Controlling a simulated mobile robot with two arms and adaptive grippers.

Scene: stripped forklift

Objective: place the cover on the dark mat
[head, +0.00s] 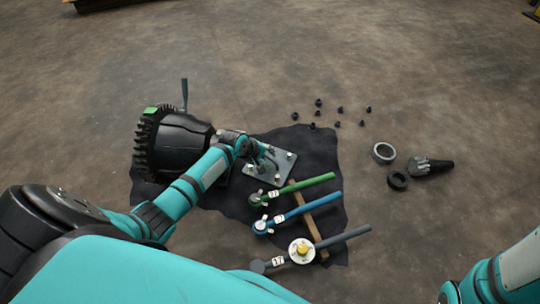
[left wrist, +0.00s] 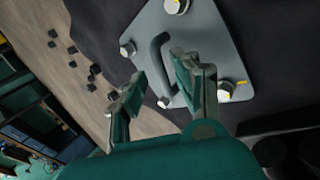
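The cover (head: 281,171) is a grey plate with a handle and a bolt head near each corner. It lies on the dark mat (head: 320,150), next to a black drum-shaped part. My left gripper (head: 262,160) is over the cover. In the left wrist view the cover (left wrist: 205,38) fills the upper middle, with its dark handle (left wrist: 158,60) standing up. My left gripper (left wrist: 159,70) is open there, its fingers apart on either side of the handle's line. Whether they touch the handle I cannot tell. My right gripper is out of view.
The black toothed drum (head: 180,135) stands left of the cover. Green (head: 305,184), blue (head: 312,206) and grey (head: 345,237) handled tools lie in front, across a wooden strip. Several small black pieces (head: 318,103), rings (head: 383,153) and a dark fitting (head: 430,166) lie on the floor right.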

